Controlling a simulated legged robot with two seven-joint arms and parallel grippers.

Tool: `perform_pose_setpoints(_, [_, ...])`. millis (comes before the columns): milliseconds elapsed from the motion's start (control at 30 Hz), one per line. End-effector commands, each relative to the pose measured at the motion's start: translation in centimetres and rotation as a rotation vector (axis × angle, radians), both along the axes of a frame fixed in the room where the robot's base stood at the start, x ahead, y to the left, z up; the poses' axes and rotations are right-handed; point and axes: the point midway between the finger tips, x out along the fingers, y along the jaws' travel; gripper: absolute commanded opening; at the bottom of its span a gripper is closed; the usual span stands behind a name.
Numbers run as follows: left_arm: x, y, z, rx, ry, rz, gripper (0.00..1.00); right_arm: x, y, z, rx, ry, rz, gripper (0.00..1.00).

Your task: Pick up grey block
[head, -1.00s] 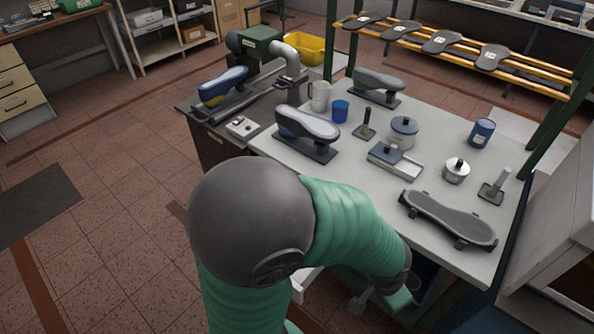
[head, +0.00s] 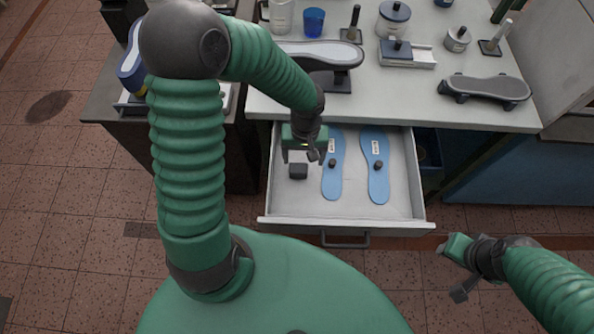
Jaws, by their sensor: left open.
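The grey block (head: 298,172) is a small dark cube on the floor of the open drawer (head: 398,212), near its left side. My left gripper (head: 304,158) points down into the drawer with its fingers apart and empty. It shows just behind the block in the picture; the exact height gap cannot be told. My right gripper (head: 452,270) is out to the right in front of the drawer, with its fingers spread and nothing between them.
Two blue insoles (head: 333,165) (head: 376,165) with dark knobs lie right of the block. The worktop (head: 400,95) overhangs the drawer's back. It carries a shoe last (head: 318,52), a dark sole form (head: 486,88), pots and tools.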

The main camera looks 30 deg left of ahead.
Motion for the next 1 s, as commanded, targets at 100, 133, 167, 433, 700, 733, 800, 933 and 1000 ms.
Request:
perform_pose_setpoints(100, [-0.1,0.2,-1.4,-0.003,0.001,0.0,0.75,0.0,0.0,-0.4,0.0,0.0,-0.001,0.35])
perform_pose_setpoints(133, [-0.2,0.3,-1.7,-0.003,0.002,0.001,0.75,0.0,0.0,-0.5,0.0,0.0,-0.001,0.35])
perform_pose_setpoints(167, [-0.3,0.4,-2.2,-0.004,0.002,0.0,0.75,0.0,-0.1,-0.7,0.0,-0.001,-0.001,0.35])
perform_pose_setpoints(433, [-1.0,1.3,-6.6,-0.013,0.002,0.001,0.75,0.0,-0.1,-2.0,0.0,0.0,-0.001,0.35])
perform_pose_setpoints(700, [-1.0,1.4,-6.6,-0.011,-0.001,0.001,0.7,0.0,0.0,-1.9,0.0,0.0,0.0,0.35])
perform_pose_setpoints(733, [-1.0,1.4,-6.6,-0.011,-0.001,0.001,0.66,0.0,0.0,-1.9,0.0,0.0,0.0,0.35])
perform_pose_setpoints(800, [-1.0,1.3,-6.6,-0.011,-0.001,0.001,0.57,0.0,0.0,-1.9,0.0,0.0,0.0,0.35])
perform_pose_setpoints(933, [-1.0,1.3,-6.6,-0.01,0.0,0.001,0.4,0.0,0.0,-1.9,0.0,0.0,0.0,0.35])
perform_pose_setpoints(1000, [-1.0,1.3,-6.6,-0.01,0.0,0.001,0.31,0.0,0.0,-1.9,0.0,0.0,0.0,0.35])
